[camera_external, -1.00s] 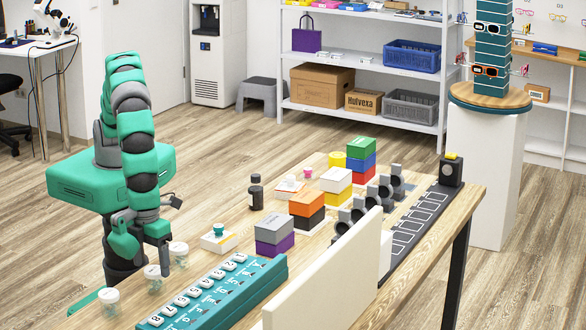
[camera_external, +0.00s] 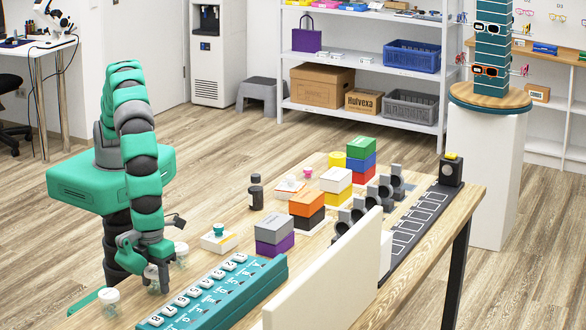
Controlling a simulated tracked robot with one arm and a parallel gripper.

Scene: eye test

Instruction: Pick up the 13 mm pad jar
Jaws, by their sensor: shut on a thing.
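Three small clear jars stand in a row at the table's left end. The front jar (camera_external: 109,302) has a white lid, and the rear jar (camera_external: 181,255) also has one. My gripper (camera_external: 153,268) is down over the middle jar (camera_external: 152,286) and shut on it. The gripper hides the middle jar's lid and upper part. The jar seems to be at table height; I cannot tell whether it touches the table. The lid markings are too small to read, so I cannot confirm which jar is the 13 mm one.
A teal numbered rack (camera_external: 215,293) lies just right of the jars. A white box with a teal-topped item (camera_external: 219,240) stands behind it. Stacked boxes (camera_external: 274,236), a dark bottle (camera_external: 256,192) and a cream upright panel (camera_external: 325,272) stand farther right.

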